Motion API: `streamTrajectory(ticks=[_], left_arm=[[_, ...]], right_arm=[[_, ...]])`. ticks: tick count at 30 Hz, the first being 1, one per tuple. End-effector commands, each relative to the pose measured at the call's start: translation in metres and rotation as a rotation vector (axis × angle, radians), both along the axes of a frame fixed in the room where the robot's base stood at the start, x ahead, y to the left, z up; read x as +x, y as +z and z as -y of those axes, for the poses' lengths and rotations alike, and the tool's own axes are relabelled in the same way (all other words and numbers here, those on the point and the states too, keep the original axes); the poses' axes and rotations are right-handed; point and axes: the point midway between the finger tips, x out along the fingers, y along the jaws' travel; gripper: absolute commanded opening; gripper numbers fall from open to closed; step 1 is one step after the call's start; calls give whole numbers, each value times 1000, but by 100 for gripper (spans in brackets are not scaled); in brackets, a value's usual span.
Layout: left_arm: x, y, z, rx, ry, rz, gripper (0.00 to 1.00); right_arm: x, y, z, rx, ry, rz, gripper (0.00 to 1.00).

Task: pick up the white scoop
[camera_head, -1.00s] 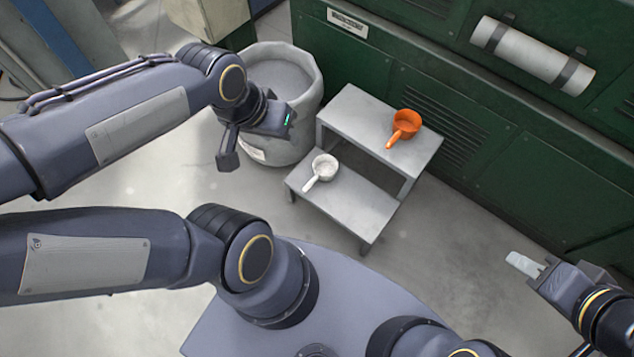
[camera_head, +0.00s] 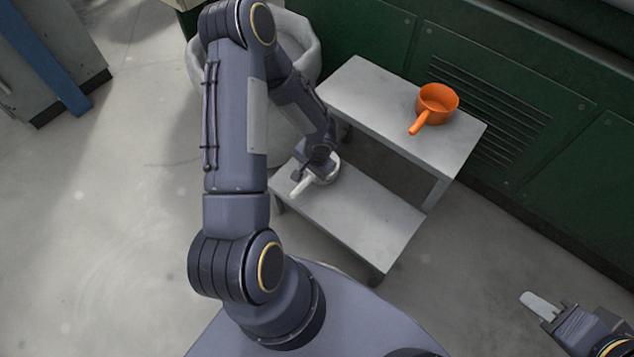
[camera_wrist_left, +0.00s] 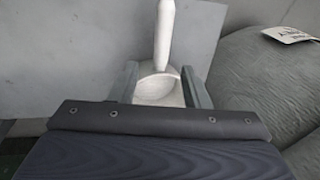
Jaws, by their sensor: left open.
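The white scoop (camera_head: 300,189) lies on the lower step of the grey step stool, its handle toward the front left. My left gripper (camera_head: 314,174) is over its bowl and hides part of it. In the left wrist view, the scoop's bowl (camera_wrist_left: 158,90) shows between the open fingers of my left gripper (camera_wrist_left: 160,84), with the handle pointing up the picture. I cannot tell whether the fingers touch the bowl. My right gripper (camera_head: 550,312) is at the lower right, away from the stool; its finger gap is unclear.
The lower step (camera_head: 370,220) is clear to the right of the white scoop. A large grey bin (camera_head: 300,40) stands behind my left arm. Green cabinets (camera_head: 560,150) line the back.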

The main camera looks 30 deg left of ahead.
Motion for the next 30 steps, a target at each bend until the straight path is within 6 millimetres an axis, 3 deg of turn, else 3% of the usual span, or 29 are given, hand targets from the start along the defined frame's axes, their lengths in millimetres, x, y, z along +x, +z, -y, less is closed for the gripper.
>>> streamTrajectory(ticks=[16, 26, 30], left_arm=[[-3, -72, -16, -3, -4, -3, 42], [-2, -79, -18, -1, -5, -1, 42], [-2, -79, -18, -1, -5, -1, 28]], right_arm=[[0, -30, 0, 0, 0, 1, 34], [0, -31, 0, 0, 0, 0, 34], [0, -31, 0, 0, 0, 0, 34]])
